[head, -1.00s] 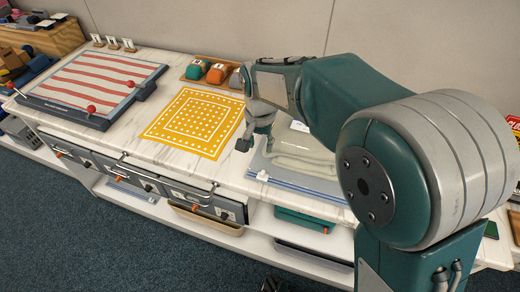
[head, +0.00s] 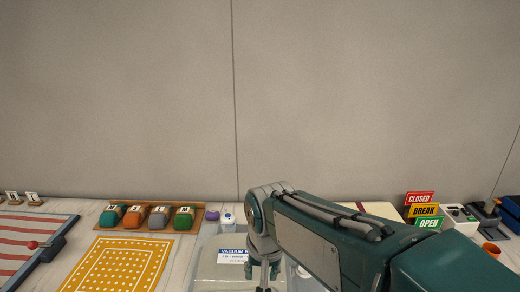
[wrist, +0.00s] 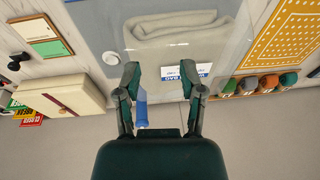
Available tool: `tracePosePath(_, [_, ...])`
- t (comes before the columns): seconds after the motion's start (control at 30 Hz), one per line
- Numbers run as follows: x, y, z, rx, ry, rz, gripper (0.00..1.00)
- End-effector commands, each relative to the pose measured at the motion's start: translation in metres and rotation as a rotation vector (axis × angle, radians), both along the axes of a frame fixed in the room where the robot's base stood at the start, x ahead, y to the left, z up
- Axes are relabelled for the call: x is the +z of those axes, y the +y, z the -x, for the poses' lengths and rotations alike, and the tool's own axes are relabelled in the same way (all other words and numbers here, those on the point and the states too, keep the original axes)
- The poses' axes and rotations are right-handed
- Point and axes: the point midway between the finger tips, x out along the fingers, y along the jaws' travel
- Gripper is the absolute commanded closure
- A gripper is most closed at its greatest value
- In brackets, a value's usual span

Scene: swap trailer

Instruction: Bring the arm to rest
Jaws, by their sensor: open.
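My arm reaches in from the lower right in the head view and ends in my gripper (head: 263,285), cut by the bottom edge. The wrist view shows my gripper (wrist: 165,75) open, its two fingers apart with nothing held between them. It is over a clear vacuum bag (head: 210,268), which has a blue and white label. In the wrist view the bag (wrist: 232,45) holds a folded pale cloth (wrist: 172,32). I cannot tell the exact height of the fingers above it.
A yellow patterned mat (head: 122,262) and a striped board (head: 30,235) lie to the left. A wooden tray (head: 198,216) holds several coloured pieces behind. CLOSED, BREAK and OPEN signs (head: 422,211) stand at right. A plain wall (head: 120,90) rises behind the counter.

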Motion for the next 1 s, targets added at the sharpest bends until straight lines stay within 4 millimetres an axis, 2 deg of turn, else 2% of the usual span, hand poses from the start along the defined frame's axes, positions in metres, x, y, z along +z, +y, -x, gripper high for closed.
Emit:
tracePosePath(0.03, [0.008,-0.019,0.009,-0.009,-0.028,-0.003,0.49])
tracePosePath(0.2, [0.022,-0.07,0.041,-0.012,-0.113,0.0,0.49])
tracePosePath(0.4, [0.025,-0.119,0.084,-0.019,-0.214,0.028,0.49])
tracePosePath(0.5, [0.022,-0.136,0.105,-0.021,-0.256,0.048,0.49])
tracePosePath(0.7, [0.016,-0.152,0.126,-0.021,-0.303,0.076,0.49])
tracePosePath(1.0, [0.015,-0.153,0.127,-0.018,-0.305,0.079,0.49])
